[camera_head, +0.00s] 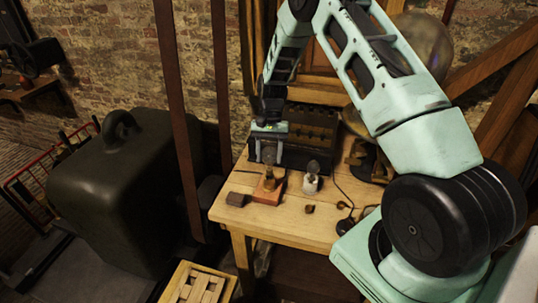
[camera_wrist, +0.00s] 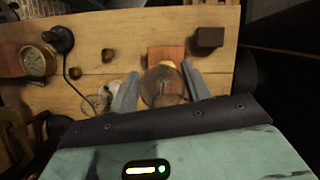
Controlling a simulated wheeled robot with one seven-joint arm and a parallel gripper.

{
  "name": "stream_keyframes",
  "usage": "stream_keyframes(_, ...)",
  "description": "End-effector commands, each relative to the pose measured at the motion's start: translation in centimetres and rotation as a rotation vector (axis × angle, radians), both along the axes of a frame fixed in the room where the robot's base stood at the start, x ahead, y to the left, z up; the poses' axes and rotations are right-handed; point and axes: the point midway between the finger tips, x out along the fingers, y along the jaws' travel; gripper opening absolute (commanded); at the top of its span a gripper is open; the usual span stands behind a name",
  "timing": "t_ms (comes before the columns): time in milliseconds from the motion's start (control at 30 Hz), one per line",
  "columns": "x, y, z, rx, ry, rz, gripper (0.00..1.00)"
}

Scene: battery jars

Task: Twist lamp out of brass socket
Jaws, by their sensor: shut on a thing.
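A lamp with a clear glass bulb (camera_wrist: 163,88) is between the fingers of my gripper (camera_wrist: 160,70) in the wrist view. In the head view my gripper (camera_head: 268,160) points down, shut on the lamp (camera_head: 269,154). The brass socket (camera_head: 269,184) stands on a reddish wooden block (camera_head: 262,197) straight below the lamp. The block also shows beyond the bulb in the wrist view (camera_wrist: 164,53). The bulb hides most of the socket there. I cannot tell whether the lamp's base is still seated in the socket.
A white socket with a bulb (camera_head: 312,184) stands just right on the wooden workbench (camera_head: 285,228). A dark block (camera_head: 238,199) lies at the left. A dark case (camera_head: 310,125) stands behind. A brass dial (camera_wrist: 38,61), a black cable and a small brown cube (camera_wrist: 107,55) are nearby.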

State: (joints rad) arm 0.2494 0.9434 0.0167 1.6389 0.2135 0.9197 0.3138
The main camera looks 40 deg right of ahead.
Motion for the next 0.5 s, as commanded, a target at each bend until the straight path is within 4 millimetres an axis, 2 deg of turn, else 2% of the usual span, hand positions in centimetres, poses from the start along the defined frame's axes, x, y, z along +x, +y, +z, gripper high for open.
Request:
stream_keyframes(100,0.0,0.0,1.3,-0.001,-0.001,0.0,0.21)
stream_keyframes(500,0.0,0.0,4.1,-0.001,-0.001,0.0,0.21)
